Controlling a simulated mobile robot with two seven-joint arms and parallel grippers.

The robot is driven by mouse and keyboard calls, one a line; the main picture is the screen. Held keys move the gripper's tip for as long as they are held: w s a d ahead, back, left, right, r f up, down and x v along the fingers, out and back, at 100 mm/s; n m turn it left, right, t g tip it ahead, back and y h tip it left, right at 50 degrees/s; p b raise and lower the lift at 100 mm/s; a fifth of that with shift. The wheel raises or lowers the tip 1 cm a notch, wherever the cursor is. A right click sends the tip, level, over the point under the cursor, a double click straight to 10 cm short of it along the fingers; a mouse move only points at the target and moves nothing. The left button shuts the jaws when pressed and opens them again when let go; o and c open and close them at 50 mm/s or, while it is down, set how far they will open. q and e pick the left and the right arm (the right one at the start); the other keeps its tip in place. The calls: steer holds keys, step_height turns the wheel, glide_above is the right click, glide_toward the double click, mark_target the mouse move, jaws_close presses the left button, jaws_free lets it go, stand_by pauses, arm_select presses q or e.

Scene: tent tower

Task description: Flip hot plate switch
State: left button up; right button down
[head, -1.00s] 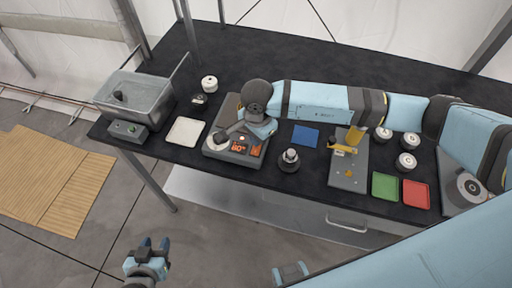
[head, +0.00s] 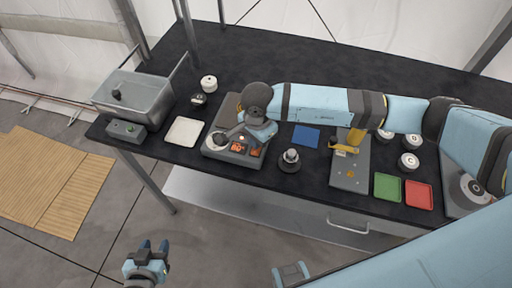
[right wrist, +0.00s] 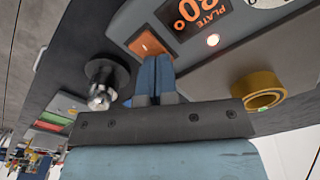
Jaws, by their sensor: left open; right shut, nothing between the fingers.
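The grey hot plate (head: 213,152) stands near the front edge of the black table, under my right wrist. Its front panel shows in the right wrist view, with an orange-lit display (right wrist: 195,12) reading 80° and PLATE. Beside the display is an orange rocker switch (right wrist: 149,43); a small light (right wrist: 213,40) glows nearby. My right gripper (right wrist: 155,63) is shut and empty, its fingertips right at the switch's edge; I cannot tell if they touch it. In the head view the arm partly hides the plate. My left gripper (head: 151,246) is open and empty, low in front of the table.
A metal basin (head: 140,95) and a white tray (head: 184,131) are left of the hot plate. A dark stand with a metal knob (head: 290,157) is close on its right, also near the fingers (right wrist: 101,92). Blue (head: 306,136), green (head: 387,187) and red (head: 418,195) trays lie further right.

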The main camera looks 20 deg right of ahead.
steer(key=shift+s+f, duration=0.1)
steer(key=shift+f, duration=0.05)
steer(key=shift+r+p, duration=1.2)
steer(key=shift+r, duration=2.3)
steer(key=shift+f, duration=0.1)
